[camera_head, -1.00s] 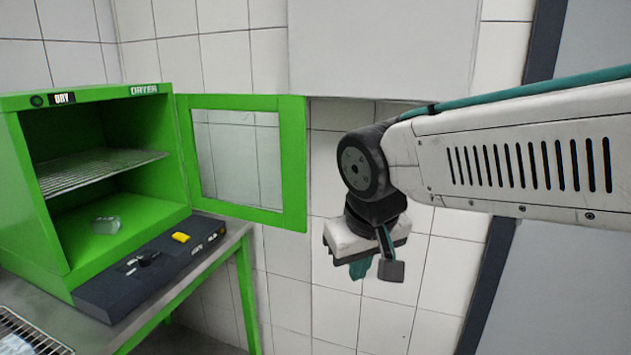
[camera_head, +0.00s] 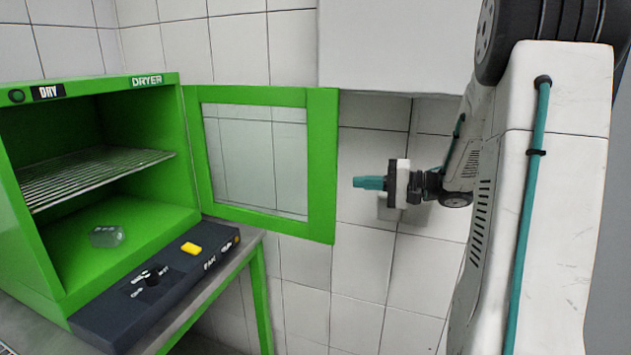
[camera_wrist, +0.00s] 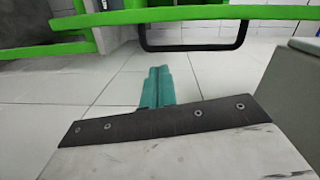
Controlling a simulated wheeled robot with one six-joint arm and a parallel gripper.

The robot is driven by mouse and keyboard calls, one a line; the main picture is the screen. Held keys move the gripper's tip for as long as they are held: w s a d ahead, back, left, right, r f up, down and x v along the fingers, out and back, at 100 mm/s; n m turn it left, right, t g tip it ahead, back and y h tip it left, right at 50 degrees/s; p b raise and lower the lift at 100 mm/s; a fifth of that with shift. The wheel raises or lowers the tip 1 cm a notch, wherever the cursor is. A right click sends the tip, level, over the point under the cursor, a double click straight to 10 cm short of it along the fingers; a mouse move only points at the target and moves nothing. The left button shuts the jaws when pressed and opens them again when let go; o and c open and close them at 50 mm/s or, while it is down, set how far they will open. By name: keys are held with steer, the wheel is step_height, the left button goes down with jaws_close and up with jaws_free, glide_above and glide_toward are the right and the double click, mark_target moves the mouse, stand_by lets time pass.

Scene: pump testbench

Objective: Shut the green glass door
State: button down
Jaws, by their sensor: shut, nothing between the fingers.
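The green-framed glass door (camera_head: 322,165) of the green dryer stands wide open, swung out to the right from the dryer's front edge. My gripper (camera_head: 358,183) is to the right of the door's free edge in the head view, with its teal fingers pointing left toward it. The fingers are shut and empty, and a gap shows between them and the frame. In the wrist view the shut fingers (camera_wrist: 158,72) point toward a green bar (camera_wrist: 200,14) with a dark U-shaped handle (camera_wrist: 195,47) below it. The handle cannot be made out in the head view.
A dark control panel (camera_head: 150,285) with a yellow button lies in front of the opening. A white box (camera_head: 395,45) hangs on the tiled wall above my gripper.

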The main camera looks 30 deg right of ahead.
mark_target(329, 184)
steer(key=w+a, duration=0.1)
steer(key=a, duration=0.1)
steer(key=w+a+y, duration=0.1)
steer(key=w+a, duration=0.1)
steer(key=a, duration=0.1)
steer(key=w+a+g+y, duration=0.1)
steer(key=a, duration=0.1)
steer(key=shift+w+a+f, duration=0.2)
steer(key=shift+w+a, duration=0.1)
steer(key=shift+w, duration=0.05)
steer(key=shift+s, duration=0.1)
